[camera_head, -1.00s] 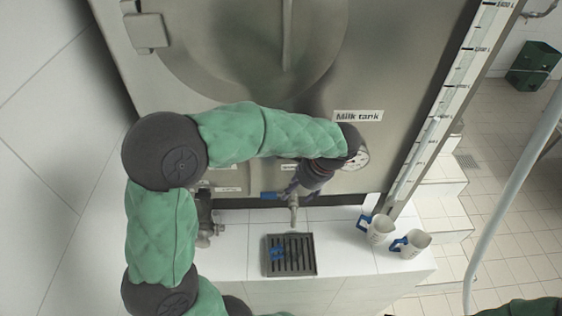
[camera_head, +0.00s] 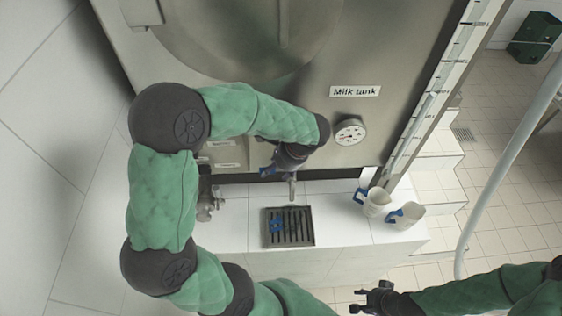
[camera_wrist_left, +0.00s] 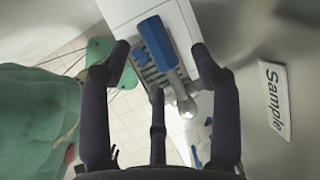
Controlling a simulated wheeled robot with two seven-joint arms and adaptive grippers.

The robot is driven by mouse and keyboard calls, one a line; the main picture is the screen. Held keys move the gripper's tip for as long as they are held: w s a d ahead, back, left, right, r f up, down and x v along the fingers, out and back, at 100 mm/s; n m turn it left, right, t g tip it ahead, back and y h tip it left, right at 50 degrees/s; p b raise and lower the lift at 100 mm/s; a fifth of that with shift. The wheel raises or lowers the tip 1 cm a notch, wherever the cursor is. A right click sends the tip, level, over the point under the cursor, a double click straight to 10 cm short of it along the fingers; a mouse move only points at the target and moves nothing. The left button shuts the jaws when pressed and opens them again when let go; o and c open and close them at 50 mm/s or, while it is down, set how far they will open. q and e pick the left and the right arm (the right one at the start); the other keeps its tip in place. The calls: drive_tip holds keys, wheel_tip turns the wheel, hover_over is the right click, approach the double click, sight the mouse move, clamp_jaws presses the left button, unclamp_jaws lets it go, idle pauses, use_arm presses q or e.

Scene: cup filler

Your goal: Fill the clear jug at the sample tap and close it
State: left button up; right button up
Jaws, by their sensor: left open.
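The sample tap (camera_head: 292,186) sticks out low on the tank front, above the dark drip grate (camera_head: 304,240). Its blue lever (camera_head: 267,171) points left in the head view. My left gripper (camera_head: 280,163) is at the tap. In the left wrist view the open fingers of this gripper (camera_wrist_left: 160,52) stand on both sides of the blue lever (camera_wrist_left: 155,42). Whether they touch it I cannot tell. A small blue handle (camera_head: 277,223) shows over the grate; the clear jug's body is hard to make out there. My right gripper (camera_head: 364,301) is at the bottom edge, away from everything; its opening is unclear.
Two whitish jugs (camera_head: 376,203) (camera_head: 408,215) with blue handles stand on the white ledge (camera_head: 340,222) right of the grate. A metal valve (camera_head: 207,199) is left of it. A gauge (camera_head: 349,131) sits under the Milk tank label (camera_head: 355,91). A hose runs at right.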

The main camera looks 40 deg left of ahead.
use_arm(q)
drive_tip(key=shift+s+a+f, duration=0.1)
drive_tip(key=shift+a+f, duration=0.1)
drive_tip(key=shift+f, duration=0.2)
clamp_jaws()
drive_tip(key=shift+s+d+f+n+g+h, duration=0.15)
drive_tip(key=shift+d+n+g, duration=0.25)
drive_tip(key=shift+n, duration=0.5)
drive_tip(key=shift+s+d+r+n+g+h, duration=0.15)
drive_tip(key=shift+s+d+n+g, duration=0.2)
drive_tip(key=shift+n, duration=0.55)
drive_tip(key=shift+w+f, duration=0.1)
